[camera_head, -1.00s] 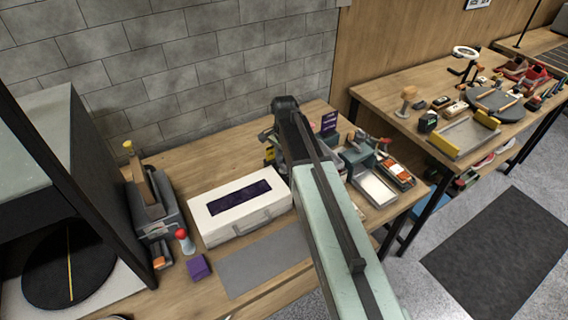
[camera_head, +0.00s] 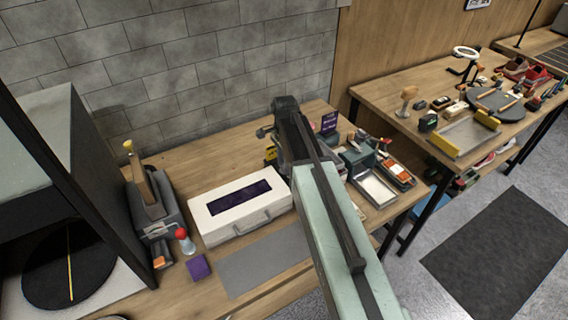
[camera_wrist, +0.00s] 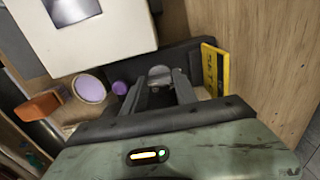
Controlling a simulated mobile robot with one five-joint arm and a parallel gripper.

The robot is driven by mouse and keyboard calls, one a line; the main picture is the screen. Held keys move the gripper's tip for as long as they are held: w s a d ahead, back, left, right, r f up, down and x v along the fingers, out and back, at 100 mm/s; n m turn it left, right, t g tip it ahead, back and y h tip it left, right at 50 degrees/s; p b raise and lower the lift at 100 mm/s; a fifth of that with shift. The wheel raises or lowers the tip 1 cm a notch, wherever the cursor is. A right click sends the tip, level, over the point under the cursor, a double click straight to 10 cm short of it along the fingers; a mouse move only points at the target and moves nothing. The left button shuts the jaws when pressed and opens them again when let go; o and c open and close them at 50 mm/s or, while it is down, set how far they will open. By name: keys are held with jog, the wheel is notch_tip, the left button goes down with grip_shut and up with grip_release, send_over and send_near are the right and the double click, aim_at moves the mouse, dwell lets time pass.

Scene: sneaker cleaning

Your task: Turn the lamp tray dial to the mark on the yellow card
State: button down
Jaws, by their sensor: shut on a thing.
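In the wrist view, my gripper (camera_wrist: 158,88) has its two dark fingers either side of a small grey rounded knob, which looks like the dial (camera_wrist: 160,71). The fingers are shut on it. Its pointer and marks cannot be made out. The yellow card (camera_wrist: 214,69) with dark print stands upright just right of the fingers. A dark tray-like body (camera_wrist: 193,52) lies behind the dial and card. In the head view my arm hides the fingers and the dial.
In the wrist view, a white box-like thing (camera_wrist: 95,35) stands beyond the fingers, and purple round pieces (camera_wrist: 90,87) and an orange block (camera_wrist: 38,106) lie left. In the head view, a white case (camera_head: 240,210) and a grey mat (camera_head: 262,263) lie left of my arm.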

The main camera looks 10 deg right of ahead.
jog(key=c, duration=1)
grip_release()
jog(key=shift+o, duration=0.2)
notch_tip(320, 180, up, 8)
jog(key=p, duration=0.8)
jog(key=shift+f, duration=0.15)
jog(key=s+f+n+b, duration=0.2)
jog(key=s+n, duration=1.2)
jog(key=shift+s+a+f+n+b, duration=0.15)
jog(key=shift+s+n+b, duration=0.15)
jog(key=shift+s, duration=0.05)
